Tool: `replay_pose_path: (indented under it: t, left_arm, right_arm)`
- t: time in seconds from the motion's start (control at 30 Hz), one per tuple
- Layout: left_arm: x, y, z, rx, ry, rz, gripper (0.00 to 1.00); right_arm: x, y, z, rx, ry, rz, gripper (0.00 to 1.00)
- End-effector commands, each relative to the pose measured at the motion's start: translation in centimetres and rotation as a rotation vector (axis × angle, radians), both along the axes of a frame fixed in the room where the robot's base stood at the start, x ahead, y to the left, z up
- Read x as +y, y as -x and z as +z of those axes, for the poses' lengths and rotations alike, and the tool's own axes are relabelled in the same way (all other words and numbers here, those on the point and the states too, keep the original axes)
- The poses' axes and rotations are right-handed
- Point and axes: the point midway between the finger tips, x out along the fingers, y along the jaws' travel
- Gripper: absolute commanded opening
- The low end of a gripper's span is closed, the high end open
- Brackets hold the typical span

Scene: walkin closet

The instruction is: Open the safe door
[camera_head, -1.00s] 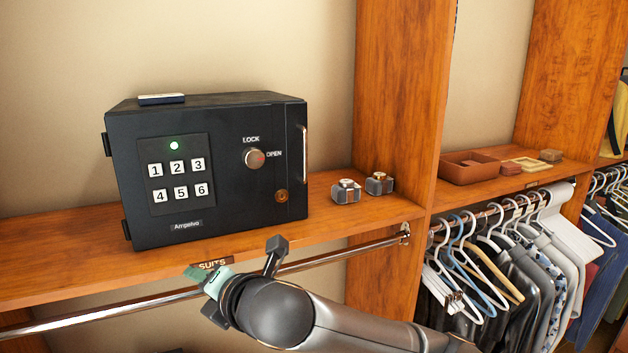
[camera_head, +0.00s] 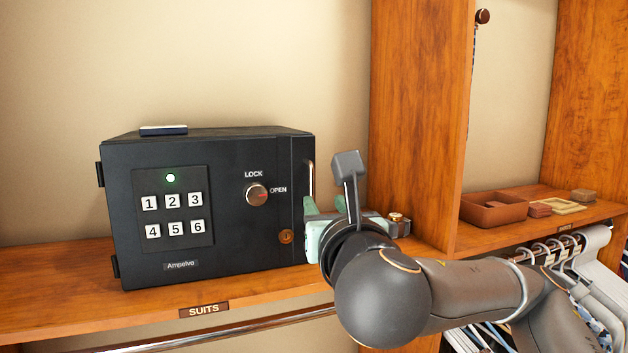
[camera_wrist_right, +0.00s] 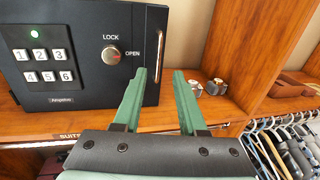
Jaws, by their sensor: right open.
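The black safe (camera_head: 222,250) stands on the wooden shelf with its door shut. Its keypad (camera_head: 173,215) shows a lit green light, and the knob (camera_head: 256,195) has its red mark toward OPEN. The vertical metal handle (camera_head: 309,180) is at the door's right edge; it also shows in the right wrist view (camera_wrist_right: 158,55). My right gripper (camera_head: 309,225) is open at the safe's right edge, near the handle's lower end. In the right wrist view its green fingers (camera_wrist_right: 167,74) are apart with nothing between them, the handle beyond the left finger. My left gripper is not in view.
Two small metal-topped boxes (camera_wrist_right: 205,88) sit on the shelf right of the safe, mostly hidden by my arm in the head view. A wooden upright (camera_head: 415,120) stands farther right. A clothes rail (camera_head: 235,329) runs below the shelf.

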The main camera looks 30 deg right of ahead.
Motion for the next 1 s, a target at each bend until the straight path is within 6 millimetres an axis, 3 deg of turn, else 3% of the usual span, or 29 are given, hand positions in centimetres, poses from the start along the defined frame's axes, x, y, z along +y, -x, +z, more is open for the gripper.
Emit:
replay_pose_path:
  t: [0.03,0.57,0.67,1.0]
  left_arm:
    - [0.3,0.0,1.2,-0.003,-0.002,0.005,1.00]
    - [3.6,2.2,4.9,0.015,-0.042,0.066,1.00]
    - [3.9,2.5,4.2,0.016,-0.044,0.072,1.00]
    - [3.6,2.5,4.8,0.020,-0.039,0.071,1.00]
  right_arm:
    - [-0.1,-0.2,0.6,0.004,0.001,-0.003,0.41]
    - [-0.8,-1.7,0.6,0.006,0.001,0.007,0.41]
    - [-1.9,-3.7,0.1,0.002,-0.001,0.000,0.41]
    - [-4.4,-9.4,0.1,0.000,-0.001,0.005,0.41]
